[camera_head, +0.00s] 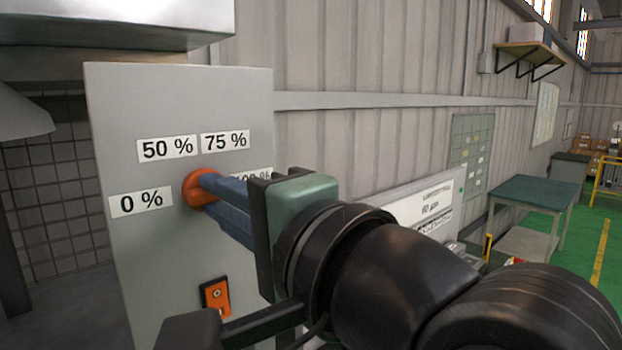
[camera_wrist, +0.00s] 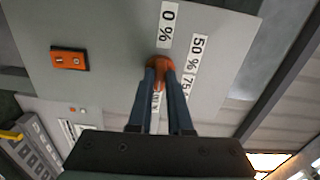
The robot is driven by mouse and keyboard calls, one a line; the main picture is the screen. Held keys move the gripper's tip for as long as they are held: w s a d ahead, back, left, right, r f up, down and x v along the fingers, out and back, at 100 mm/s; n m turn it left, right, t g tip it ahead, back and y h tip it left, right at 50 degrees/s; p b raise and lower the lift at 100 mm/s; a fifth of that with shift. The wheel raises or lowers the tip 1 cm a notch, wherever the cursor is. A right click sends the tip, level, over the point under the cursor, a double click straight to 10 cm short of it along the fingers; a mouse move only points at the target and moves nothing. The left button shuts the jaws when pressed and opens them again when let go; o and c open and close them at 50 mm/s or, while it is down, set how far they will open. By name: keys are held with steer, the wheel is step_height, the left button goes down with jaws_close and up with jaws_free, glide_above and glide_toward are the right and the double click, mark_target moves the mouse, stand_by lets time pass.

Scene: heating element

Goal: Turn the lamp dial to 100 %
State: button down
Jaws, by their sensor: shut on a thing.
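The orange lamp dial (camera_head: 196,189) is on the front of a grey panel (camera_head: 110,100). Labels around it read 0 % (camera_head: 141,202), 50 % (camera_head: 167,148), 75 % (camera_head: 225,140) and 100 % (camera_head: 252,175), the last partly hidden behind my gripper. My gripper (camera_head: 207,190) is shut on the dial, its blue fingers on either side of the knob. In the wrist view the dial (camera_wrist: 159,68) shows between the fingertips (camera_wrist: 160,72). The dial's pointer direction is hard to tell because the fingers cover part of it.
An orange switch (camera_head: 216,296) is lower on the panel; it also shows in the wrist view (camera_wrist: 69,59). A metal hood (camera_head: 120,25) overhangs the panel's top. A white labelled box (camera_head: 425,210) stands to the right, behind my arm. A green-topped table (camera_head: 535,192) is farther back.

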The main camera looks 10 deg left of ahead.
steer(key=shift+r+m, duration=0.1)
steer(key=shift+m, duration=0.3)
steer(key=c, duration=0.8)
jaws_free()
steer(key=shift+c, duration=0.2)
steer(key=b+v, duration=0.5)
steer(key=v, duration=0.8)
steer(key=shift+w, duration=0.1)
